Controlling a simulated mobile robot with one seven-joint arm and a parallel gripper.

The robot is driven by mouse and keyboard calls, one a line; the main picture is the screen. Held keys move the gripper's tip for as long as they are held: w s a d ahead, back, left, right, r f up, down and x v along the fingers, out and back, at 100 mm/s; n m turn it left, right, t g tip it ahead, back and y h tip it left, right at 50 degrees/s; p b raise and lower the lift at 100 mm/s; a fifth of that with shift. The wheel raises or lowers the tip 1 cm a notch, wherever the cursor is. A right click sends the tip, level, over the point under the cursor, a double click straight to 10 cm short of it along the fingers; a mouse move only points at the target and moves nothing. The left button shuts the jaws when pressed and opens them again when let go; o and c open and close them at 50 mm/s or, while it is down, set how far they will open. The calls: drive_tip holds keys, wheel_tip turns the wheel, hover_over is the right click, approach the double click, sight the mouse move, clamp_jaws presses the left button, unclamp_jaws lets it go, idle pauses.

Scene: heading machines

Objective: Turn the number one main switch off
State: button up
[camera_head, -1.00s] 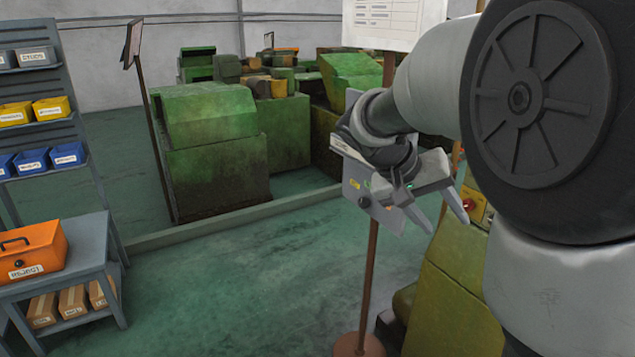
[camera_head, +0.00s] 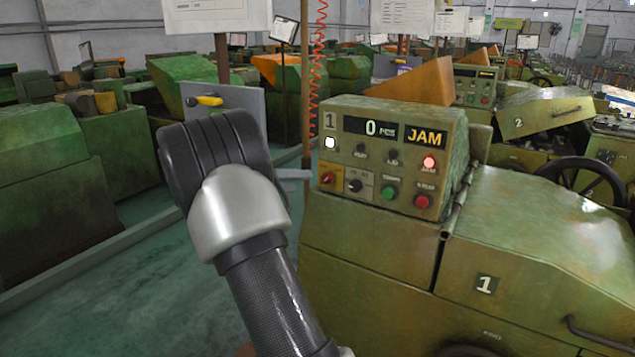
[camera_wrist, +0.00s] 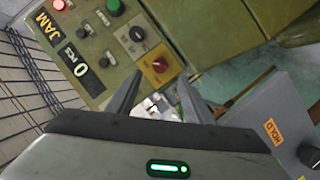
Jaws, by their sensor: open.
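The number one machine's panel (camera_head: 345,152) is green and reads "1", "0 pcs" and "JAM". Its main switch looks to be the red rotary knob on a yellow plate (camera_head: 327,178) at the lower left of the panel. The red knob shows in the wrist view (camera_wrist: 159,65), just beyond the fingertips and roughly between them. My gripper (camera_wrist: 160,92) is open and empty, pointing at that corner of the panel. In the head view, my arm hides most of the gripper; a grey finger shows just left of the knob. Contact cannot be told.
A black selector (camera_head: 354,186), a green button (camera_head: 389,193) and a red button (camera_head: 422,201) sit right of the knob.

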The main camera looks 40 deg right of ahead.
sight(323, 180)
drive_tip(key=x, duration=0.8)
drive_tip(key=shift+w+d+f, duration=0.1)
drive_tip(key=shift+d+f, duration=0.05)
drive_tip(key=shift+d, duration=0.2)
drive_tip(key=c, duration=1)
drive_tip(key=shift+c, duration=0.2)
